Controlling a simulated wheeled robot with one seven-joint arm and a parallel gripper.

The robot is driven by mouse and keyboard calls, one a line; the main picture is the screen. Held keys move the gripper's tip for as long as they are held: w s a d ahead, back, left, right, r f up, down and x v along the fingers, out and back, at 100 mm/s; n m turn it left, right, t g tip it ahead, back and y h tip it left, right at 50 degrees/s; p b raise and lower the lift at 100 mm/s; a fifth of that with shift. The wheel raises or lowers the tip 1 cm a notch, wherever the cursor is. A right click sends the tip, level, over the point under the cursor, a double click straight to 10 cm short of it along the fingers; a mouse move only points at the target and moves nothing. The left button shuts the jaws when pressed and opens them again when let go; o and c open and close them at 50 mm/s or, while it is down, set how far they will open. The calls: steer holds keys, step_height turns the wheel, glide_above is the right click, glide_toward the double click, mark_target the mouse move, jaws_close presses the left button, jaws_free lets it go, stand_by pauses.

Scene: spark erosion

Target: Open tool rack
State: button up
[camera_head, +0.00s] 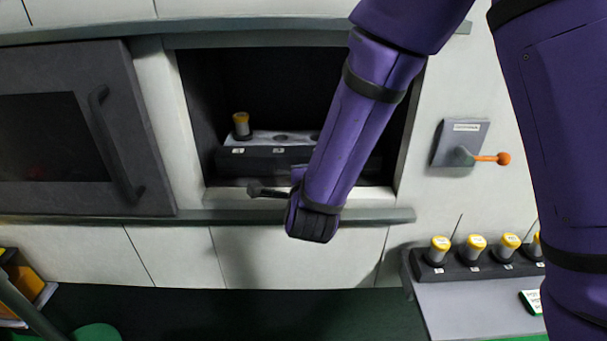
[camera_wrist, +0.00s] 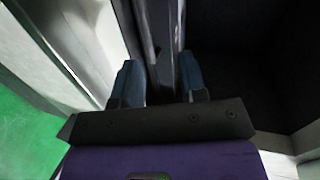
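A dark tool rack (camera_head: 265,160) with a pale, holed top and white labels stands inside a recessed opening in the white machine wall. One yellow-topped tool holder (camera_head: 241,126) stands in its left hole; my arm covers its right part. A grey door (camera_head: 150,165) with a dark window and a dark bar handle (camera_head: 112,140) is left of the opening, which is uncovered. My gripper (camera_head: 256,190) is in front of the opening's lower sill, pointing left. In the wrist view its two fingers (camera_wrist: 160,85) are apart, with a dark upright edge showing between and beyond them.
A grey switch plate with an orange-knobbed lever (camera_head: 480,158) is on the wall at right. A second dark rack (camera_head: 460,270) with several yellow-topped holders stands on a grey table at lower right. A ledge (camera_head: 200,215) runs below the opening.

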steer(key=shift+m+t+h, duration=0.4)
steer(key=shift+m+h, duration=0.2)
steer(key=shift+m, duration=0.1)
steer(key=w+f, duration=0.1)
steer(key=w, duration=0.2)
steer(key=w+f, duration=0.2)
steer(key=w, duration=0.1)
steer(key=w+f, duration=0.1)
steer(key=w, duration=0.2)
steer(key=shift+w+a+f, duration=0.1)
steer(key=shift+a+f, duration=0.05)
steer(key=shift+f, duration=0.25)
jaws_close()
